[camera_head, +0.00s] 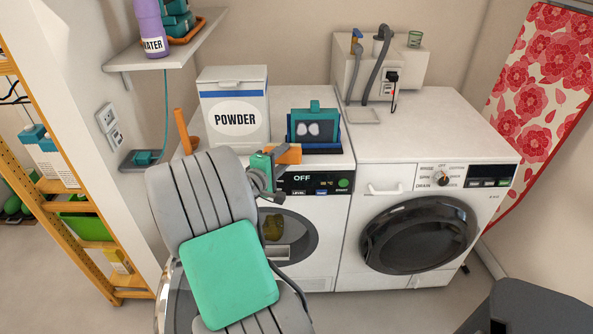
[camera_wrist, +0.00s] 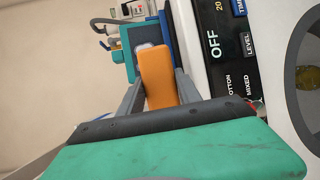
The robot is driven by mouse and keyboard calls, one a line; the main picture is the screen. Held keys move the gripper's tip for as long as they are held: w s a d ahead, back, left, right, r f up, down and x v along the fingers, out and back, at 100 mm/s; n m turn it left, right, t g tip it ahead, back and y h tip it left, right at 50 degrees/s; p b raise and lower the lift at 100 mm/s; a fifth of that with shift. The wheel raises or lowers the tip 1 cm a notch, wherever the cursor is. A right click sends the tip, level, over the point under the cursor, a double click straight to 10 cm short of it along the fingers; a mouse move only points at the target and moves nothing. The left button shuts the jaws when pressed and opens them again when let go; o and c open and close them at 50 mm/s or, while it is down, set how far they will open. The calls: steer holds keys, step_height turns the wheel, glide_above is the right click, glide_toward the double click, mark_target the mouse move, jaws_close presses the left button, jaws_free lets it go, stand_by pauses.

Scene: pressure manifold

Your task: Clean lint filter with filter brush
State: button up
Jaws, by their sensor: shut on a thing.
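My gripper (camera_head: 276,162) is shut on an orange block-shaped thing, which looks like the filter brush (camera_head: 288,153). In the wrist view the brush (camera_wrist: 157,75) sits between the two grey fingers (camera_wrist: 160,92); its bristles cannot be made out. The lint filter (camera_head: 314,127) stands upright on the left machine's top, a teal frame with a dark panel and two whitish patches. It rests in a dark blue holder (camera_head: 322,149). In the wrist view the filter (camera_wrist: 119,42) is partly hidden behind the brush. The brush is just in front of the filter's lower left; contact cannot be told.
A white POWDER box (camera_head: 234,108) stands left of the filter. An orange upright piece (camera_head: 182,131) is at the left edge, partly hidden by my arm. The right machine's top (camera_head: 440,120) is mostly clear. A wall shelf (camera_head: 168,55) is above left.

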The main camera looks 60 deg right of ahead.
mark_target(296, 155)
steer(key=shift+t+h, duration=0.6)
steer(key=shift+h, duration=0.2)
steer(key=s, duration=0.1)
steer(key=s+d+b, duration=0.1)
steer(key=s, duration=0.1)
steer(key=shift+s+d+r, duration=0.2)
steer(key=shift+s+r, duration=0.05)
steer(key=shift+s, duration=0.15)
steer(key=shift+s+r, duration=0.1)
steer(key=shift+r, duration=0.15)
steer(key=shift+d+r+t, duration=0.1)
steer(key=shift+d+t, duration=0.15)
steer(key=shift+t, duration=0.05)
steer(key=shift+w+d, duration=0.45)
steer(key=shift+d, duration=0.35)
steer(key=shift+w+d, duration=0.5)
steer(key=shift+d, duration=0.35)
steer(key=shift+w+d, duration=0.45)
steer(key=shift+d, duration=0.35)
steer(key=shift+w+d, duration=0.3)
steer(key=shift+d, duration=0.2)
steer(key=shift+w+d, duration=0.25)
steer(key=shift+d, duration=0.2)
steer(key=shift+s+p, duration=0.1)
steer(key=shift+p, duration=0.25)
